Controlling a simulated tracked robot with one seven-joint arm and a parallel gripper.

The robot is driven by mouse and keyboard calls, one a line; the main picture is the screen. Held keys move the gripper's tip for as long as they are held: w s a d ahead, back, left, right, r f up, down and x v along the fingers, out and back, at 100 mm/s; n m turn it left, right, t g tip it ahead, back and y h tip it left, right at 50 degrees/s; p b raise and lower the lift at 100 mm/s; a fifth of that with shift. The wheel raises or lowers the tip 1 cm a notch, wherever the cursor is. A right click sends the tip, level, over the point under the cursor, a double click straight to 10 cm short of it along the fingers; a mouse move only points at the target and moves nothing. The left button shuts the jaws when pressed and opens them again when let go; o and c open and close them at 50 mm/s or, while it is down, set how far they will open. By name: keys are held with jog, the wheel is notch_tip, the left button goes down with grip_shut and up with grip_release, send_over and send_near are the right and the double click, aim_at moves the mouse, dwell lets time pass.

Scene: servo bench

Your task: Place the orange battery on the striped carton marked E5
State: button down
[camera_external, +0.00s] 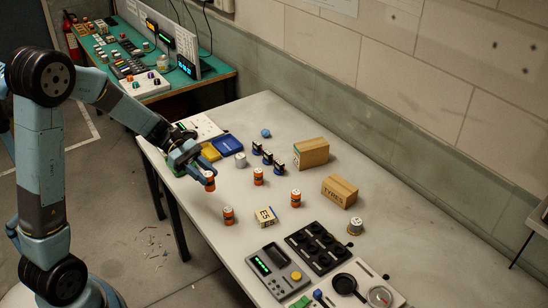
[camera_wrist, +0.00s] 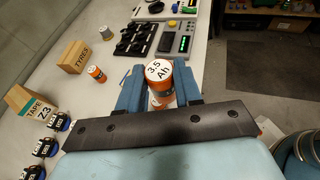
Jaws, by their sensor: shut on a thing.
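My gripper (camera_external: 204,176) is shut on an orange battery (camera_external: 210,184), held upright near the table's left side. In the wrist view the battery (camera_wrist: 160,71) sits between the blue fingers (camera_wrist: 158,92), its white top reading 3.5 Ah. The small pale carton marked E5 (camera_external: 266,217) lies on the table, right of and nearer the camera than my gripper. Its top looks free. I cannot make it out in the wrist view. Other orange batteries stand on the table: one in front of my gripper (camera_external: 228,216), one to its right (camera_external: 258,176), one further right (camera_external: 295,198).
Brown boxes (camera_external: 311,153) and (camera_external: 340,191) stand toward the wall. Blue and yellow bins (camera_external: 227,145) lie behind my gripper.

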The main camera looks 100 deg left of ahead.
jog(key=w+d+r+m+g+h, duration=0.1)
jog(key=w+d+m+g+h, duration=0.2)
jog(key=w, duration=0.1)
send_over(263, 211)
jog(key=shift+m, duration=0.3)
jog(key=f, duration=0.9)
jog(key=shift+s+d+f, duration=0.1)
jog(key=shift+d+f, duration=0.1)
jog(key=shift+f, duration=0.2)
jog(key=shift+w+a+f, duration=0.1)
jog(key=shift+w+f, duration=0.1)
jog(key=shift+f, duration=1.4)
jog(key=c, duration=0.8)
grip_release()
jog(key=shift+o, duration=0.2)
